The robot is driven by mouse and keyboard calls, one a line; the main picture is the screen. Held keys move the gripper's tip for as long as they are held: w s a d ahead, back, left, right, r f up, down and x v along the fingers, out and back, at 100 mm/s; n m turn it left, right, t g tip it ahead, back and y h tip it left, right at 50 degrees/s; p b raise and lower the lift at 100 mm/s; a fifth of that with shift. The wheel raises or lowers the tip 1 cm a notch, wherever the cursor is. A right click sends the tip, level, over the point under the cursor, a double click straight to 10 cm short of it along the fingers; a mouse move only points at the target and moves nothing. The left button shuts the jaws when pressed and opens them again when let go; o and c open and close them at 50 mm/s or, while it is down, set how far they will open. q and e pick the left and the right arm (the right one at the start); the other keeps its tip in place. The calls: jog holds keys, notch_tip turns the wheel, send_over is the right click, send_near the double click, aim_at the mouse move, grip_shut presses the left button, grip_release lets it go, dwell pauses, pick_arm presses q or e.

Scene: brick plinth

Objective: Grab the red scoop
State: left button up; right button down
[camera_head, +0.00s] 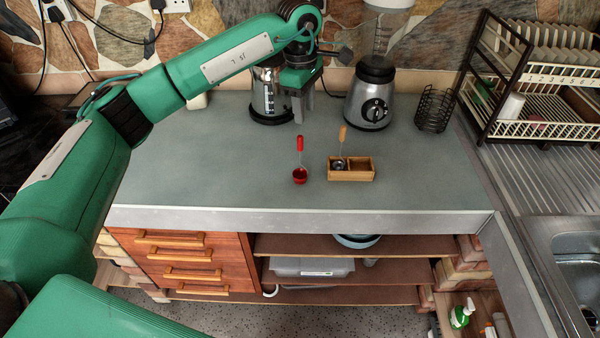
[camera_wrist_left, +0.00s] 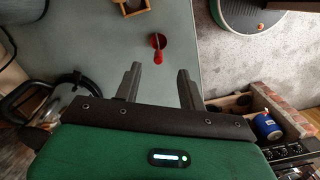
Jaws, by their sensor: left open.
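The red scoop (camera_head: 299,174) stands on the grey counter (camera_head: 230,165), its handle pointing up and its small bowl at the bottom. It also shows in the left wrist view (camera_wrist_left: 158,42), beyond my fingers and near the gap between them. My left gripper (camera_head: 303,105) is open and empty, behind the scoop in the head view, by the coffee maker. Its two fingers (camera_wrist_left: 158,78) are spread apart in the wrist view and do not touch the scoop. My right gripper is not in view.
A wooden box (camera_head: 351,176) holding a spoon-like tool with a tan handle stands just right of the scoop. A coffee maker (camera_head: 268,100), a blender (camera_head: 372,98) and a wire basket (camera_head: 434,110) stand at the back. The counter left of the scoop is clear.

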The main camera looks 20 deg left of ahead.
pick_arm(q)
jog(key=a, duration=0.2)
jog(key=p, duration=0.3)
send_over(300, 149)
jog(key=shift+y, duration=0.4)
jog(key=f, duration=0.5)
jog(key=a+f, duration=0.1)
jog(key=f, duration=0.1)
jog(key=shift+w+f, duration=0.15)
jog(key=shift+w, duration=0.25)
jog(key=shift+d+f+p, duration=0.2)
jog(key=shift+f+p, duration=0.1)
jog(key=shift+f, duration=0.15)
jog(key=f+p, duration=0.2)
jog(key=f, duration=0.2)
jog(key=shift+d, duration=0.2)
jog(key=shift+f, duration=0.3)
grip_shut()
